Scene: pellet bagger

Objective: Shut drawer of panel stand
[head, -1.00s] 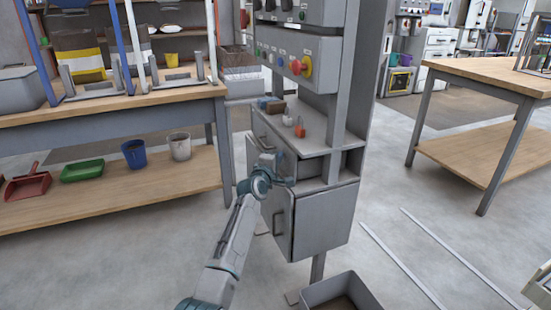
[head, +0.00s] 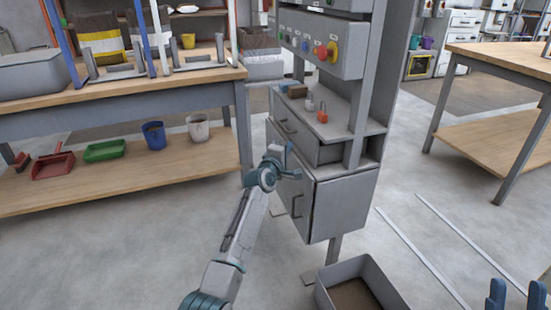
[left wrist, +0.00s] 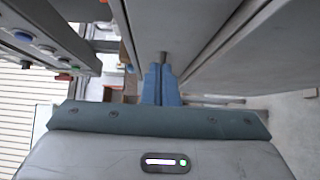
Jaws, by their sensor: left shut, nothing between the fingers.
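The grey panel stand (head: 372,90) stands right of centre in the head view. Its drawer (head: 308,150), with a bar handle (head: 286,127), sits under the small shelf, above a lower front with another handle (head: 297,202). The drawer front looks about level with the shelf edge; I cannot tell if a small gap is left. My left gripper (head: 289,162) is shut and empty, low in front of the drawer. In the left wrist view its blue fingers (left wrist: 161,85) are together, close to grey panels; contact is unclear. My right gripper (head: 516,297) is open and empty at bottom right.
Small items, including a red padlock (head: 322,116), lie on the stand's shelf (head: 340,122). A grey bin (head: 325,297) is on the floor below. A workbench (head: 120,100) is at left, a wooden table (head: 500,60) at right. Floor between is mostly clear.

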